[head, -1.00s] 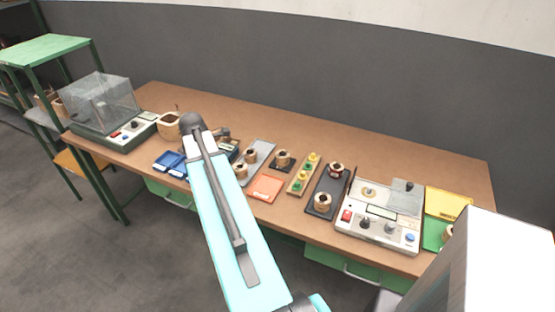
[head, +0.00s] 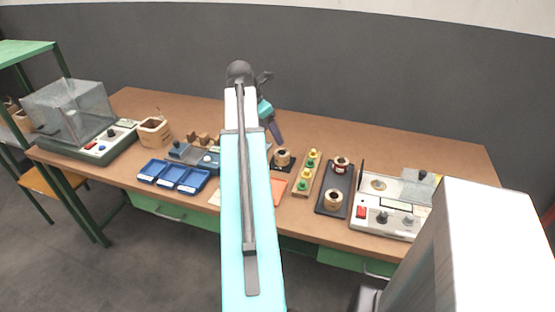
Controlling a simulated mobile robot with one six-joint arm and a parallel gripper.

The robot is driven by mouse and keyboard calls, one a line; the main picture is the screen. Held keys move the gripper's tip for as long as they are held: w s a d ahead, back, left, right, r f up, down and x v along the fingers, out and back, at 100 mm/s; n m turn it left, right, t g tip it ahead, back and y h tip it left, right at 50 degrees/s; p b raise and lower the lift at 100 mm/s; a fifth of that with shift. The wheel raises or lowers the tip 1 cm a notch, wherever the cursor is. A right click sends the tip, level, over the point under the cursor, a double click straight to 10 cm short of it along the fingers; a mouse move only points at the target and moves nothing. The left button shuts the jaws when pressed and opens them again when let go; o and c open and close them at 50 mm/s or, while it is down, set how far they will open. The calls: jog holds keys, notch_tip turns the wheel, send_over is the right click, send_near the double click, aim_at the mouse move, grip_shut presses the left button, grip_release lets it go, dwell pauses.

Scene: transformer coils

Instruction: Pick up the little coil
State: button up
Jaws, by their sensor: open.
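Several small tan coils with dark centres stand on the brown workbench. One coil (head: 282,157) sits on a small dark plate just right of my arm. Two more, a rear coil (head: 341,164) and a front coil (head: 333,200), stand on a black tray (head: 327,183). I cannot tell which is the little coil. My gripper (head: 277,131) shows small and dark beyond the arm, above the back of the bench and behind the coil on the small plate. It is open, with no coil visible in it.
Left on the bench (head: 390,145) are a clear-covered machine (head: 68,110), a tan pot (head: 154,131) and blue bins (head: 173,176). A wooden strip with green and yellow pieces (head: 306,172) stands between coils. A white tester (head: 390,205) is at right. The bench's back strip is mostly clear.

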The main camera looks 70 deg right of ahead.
dwell(0.3)
send_near(282, 153)
jog(key=shift+a+p+x, duration=0.1)
jog(key=shift+p+x, duration=0.15)
jog(key=shift+x, duration=1)
jog(key=shift+a+p+x, duration=0.15)
jog(key=shift+p+x, duration=0.05)
jog(key=shift+x, duration=1.05)
jog(key=shift+p+x, duration=0.5)
jog(key=shift+x, duration=2.1)
jog(key=c, duration=1.3)
jog(key=shift+d+r, duration=0.1)
jog(key=shift+r, duration=0.05)
jog(key=shift+r+b, duration=0.6)
jog(key=shift+r, duration=4.3)
